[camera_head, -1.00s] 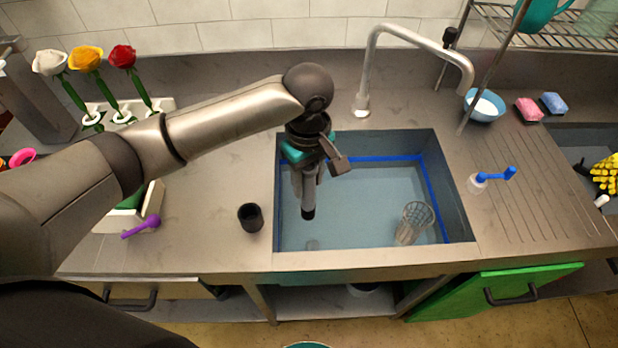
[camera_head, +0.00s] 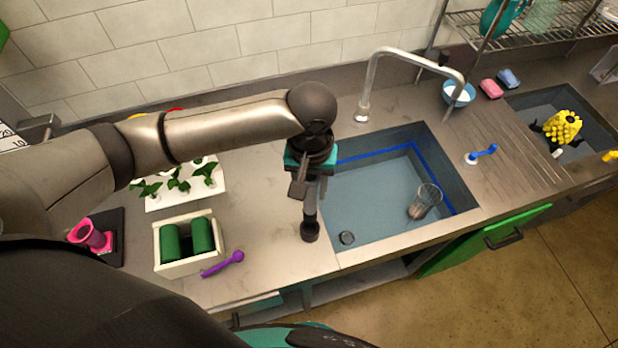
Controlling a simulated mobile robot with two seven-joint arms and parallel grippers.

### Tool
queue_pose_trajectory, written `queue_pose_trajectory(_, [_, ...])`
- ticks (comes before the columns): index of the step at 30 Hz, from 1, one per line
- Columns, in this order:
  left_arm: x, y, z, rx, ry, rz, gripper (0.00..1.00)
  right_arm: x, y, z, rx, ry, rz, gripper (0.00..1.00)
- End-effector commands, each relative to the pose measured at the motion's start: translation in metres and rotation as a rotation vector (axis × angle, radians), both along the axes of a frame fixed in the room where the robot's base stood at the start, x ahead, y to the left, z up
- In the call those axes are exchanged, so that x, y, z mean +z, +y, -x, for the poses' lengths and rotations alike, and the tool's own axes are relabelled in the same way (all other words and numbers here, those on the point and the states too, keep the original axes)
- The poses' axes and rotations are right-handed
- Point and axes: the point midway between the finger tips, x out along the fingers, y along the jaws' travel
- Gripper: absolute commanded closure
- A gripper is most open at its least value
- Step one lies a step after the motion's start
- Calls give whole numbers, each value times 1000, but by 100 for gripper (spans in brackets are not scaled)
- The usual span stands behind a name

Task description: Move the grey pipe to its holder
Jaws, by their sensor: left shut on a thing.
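The grey pipe (camera_head: 311,200) is a short, thin tube, upright in my left gripper (camera_head: 310,187), whose jaws are shut on it. The holder (camera_head: 310,233) appears to be the small black cup on the counter, just left of the sink. The pipe's dark lower end lines up with the cup's mouth in this view. I cannot tell whether it is inside the cup or just above it. My left wrist and gripper hide the pipe's upper part. My right gripper is not in view.
The sink (camera_head: 384,222) on the right holds a clear glass (camera_head: 424,202). A faucet (camera_head: 372,80) rises behind it. A cream box with green cylinders (camera_head: 189,242), a purple spoon-like tool (camera_head: 223,264) and a white flower rack (camera_head: 162,201) stand left.

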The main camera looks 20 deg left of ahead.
Motion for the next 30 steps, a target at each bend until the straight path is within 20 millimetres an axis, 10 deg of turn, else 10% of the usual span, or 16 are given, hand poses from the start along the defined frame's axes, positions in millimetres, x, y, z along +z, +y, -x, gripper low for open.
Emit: queue_pose_trajectory(30, [-46,0,1,-14,0,0,100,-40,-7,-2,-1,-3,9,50])
